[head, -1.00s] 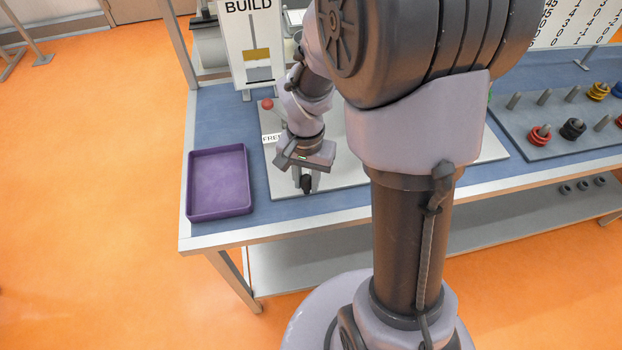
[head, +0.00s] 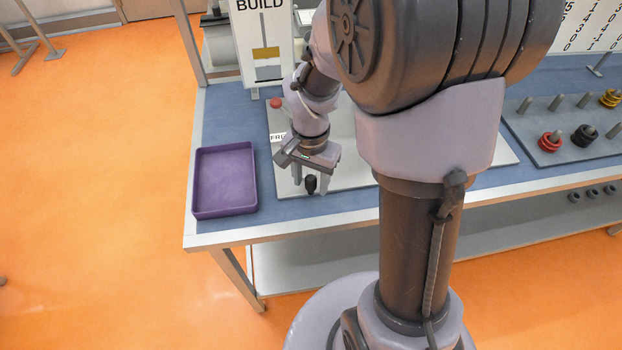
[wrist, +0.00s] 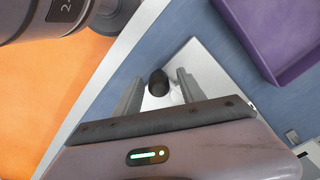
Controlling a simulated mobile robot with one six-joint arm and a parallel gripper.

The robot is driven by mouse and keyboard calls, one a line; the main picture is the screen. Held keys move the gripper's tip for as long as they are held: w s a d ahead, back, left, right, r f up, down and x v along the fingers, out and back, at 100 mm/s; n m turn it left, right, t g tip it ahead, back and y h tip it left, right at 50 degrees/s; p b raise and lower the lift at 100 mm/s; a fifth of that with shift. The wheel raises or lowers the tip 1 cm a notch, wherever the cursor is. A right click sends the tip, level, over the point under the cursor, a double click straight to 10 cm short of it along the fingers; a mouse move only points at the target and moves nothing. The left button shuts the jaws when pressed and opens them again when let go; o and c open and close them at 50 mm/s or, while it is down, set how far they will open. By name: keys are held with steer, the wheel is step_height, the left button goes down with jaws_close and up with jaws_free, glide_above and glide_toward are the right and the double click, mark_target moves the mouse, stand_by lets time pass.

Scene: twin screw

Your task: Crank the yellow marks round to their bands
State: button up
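A small black crank knob (head: 311,184) stands near the front edge of the grey-white plate (head: 350,174) on the table. My gripper (head: 310,180) points down with its fingers on either side of the knob. In the wrist view the knob (wrist: 158,83) lies between the two fingers, with gaps showing on both sides, so the gripper (wrist: 160,95) is open around it. The BUILD board (head: 247,40) stands behind, with a yellow block (head: 266,53) on its vertical strip and a grey piece lower down. My arm hides much of the plate and anything behind it.
A purple tray (head: 224,180) sits left of the plate. A red knob (head: 276,103) and a partly hidden label (head: 278,137) are on the plate's left side. A grey peg board (head: 560,135) with coloured rings stands at the right.

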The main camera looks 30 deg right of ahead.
step_height(320, 180, up, 17)
steer(key=p, duration=0.7)
steer(key=shift+r, duration=0.2)
steer(key=s+a+r+n+t+y+b, duration=0.1)
steer(key=s+a+n+t+y+b, duration=0.1)
steer(key=s+a+n+t+b, duration=0.3)
steer(key=s+a+b, duration=0.1)
steer(key=s+a, duration=0.3)
steer(key=s, duration=0.4)
steer(key=shift+a+n+t+b, duration=0.25)
steer(key=shift+n+t+b, duration=0.05)
steer(key=shift+n+t, duration=0.1)
steer(key=shift+w+r, duration=0.1)
